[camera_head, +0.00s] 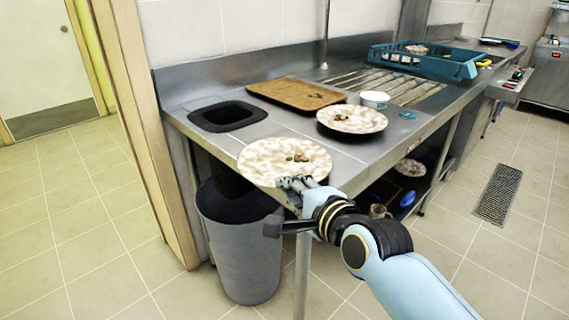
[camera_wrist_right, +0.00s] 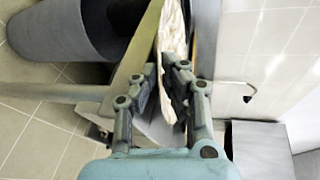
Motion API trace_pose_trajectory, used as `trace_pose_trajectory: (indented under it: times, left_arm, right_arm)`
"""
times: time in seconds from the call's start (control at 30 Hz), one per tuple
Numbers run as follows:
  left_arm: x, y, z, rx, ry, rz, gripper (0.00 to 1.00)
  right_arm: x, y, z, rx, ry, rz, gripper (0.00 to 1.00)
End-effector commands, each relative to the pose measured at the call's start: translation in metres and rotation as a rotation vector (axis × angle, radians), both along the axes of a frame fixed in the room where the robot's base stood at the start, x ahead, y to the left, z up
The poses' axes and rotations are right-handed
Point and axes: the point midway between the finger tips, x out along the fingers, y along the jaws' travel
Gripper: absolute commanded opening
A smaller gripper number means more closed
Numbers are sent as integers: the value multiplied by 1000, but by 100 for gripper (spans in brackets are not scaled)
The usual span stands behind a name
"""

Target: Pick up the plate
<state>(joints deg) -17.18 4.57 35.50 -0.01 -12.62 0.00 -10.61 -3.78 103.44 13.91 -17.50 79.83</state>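A round whitish marbled plate (camera_head: 284,161) with a few food scraps lies at the near left corner of the steel counter, its front rim reaching the counter's edge. My right gripper (camera_head: 298,184) is at this front rim. In the right wrist view the plate (camera_wrist_right: 172,35) shows nearly edge-on, and the right gripper's fingertips (camera_wrist_right: 160,70) are close together with the rim between them. They look shut on it; the exact contact is partly hidden. Whether the plate is clear of the counter cannot be told. My left gripper is not in view.
A second plate with scraps (camera_head: 352,119) stands to the right, near a white bowl (camera_head: 375,99). A brown tray (camera_head: 297,94), a black-rimmed opening (camera_head: 228,116) and a teal crate (camera_head: 425,61) are farther back. A grey bin (camera_head: 240,240) stands below the counter's corner.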

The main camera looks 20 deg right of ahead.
Motion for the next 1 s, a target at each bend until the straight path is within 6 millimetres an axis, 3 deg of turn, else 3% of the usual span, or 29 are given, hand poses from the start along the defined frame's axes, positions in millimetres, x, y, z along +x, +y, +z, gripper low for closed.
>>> trace_pose_trajectory:
  times: [0.43, 0.57, 0.7, 1.0]
  left_arm:
    - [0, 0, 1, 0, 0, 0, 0]
    - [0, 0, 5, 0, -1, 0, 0]
    - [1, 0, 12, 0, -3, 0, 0]
    - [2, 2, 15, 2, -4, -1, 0]
  right_arm:
    - [0, 0, 4, 1, 0, 1, 0]
    - [0, 0, 17, 1, -2, 0, 0]
    - [0, 0, 43, 1, -4, 1, 0]
    - [39, -57, 83, -7, -6, 2, 0]
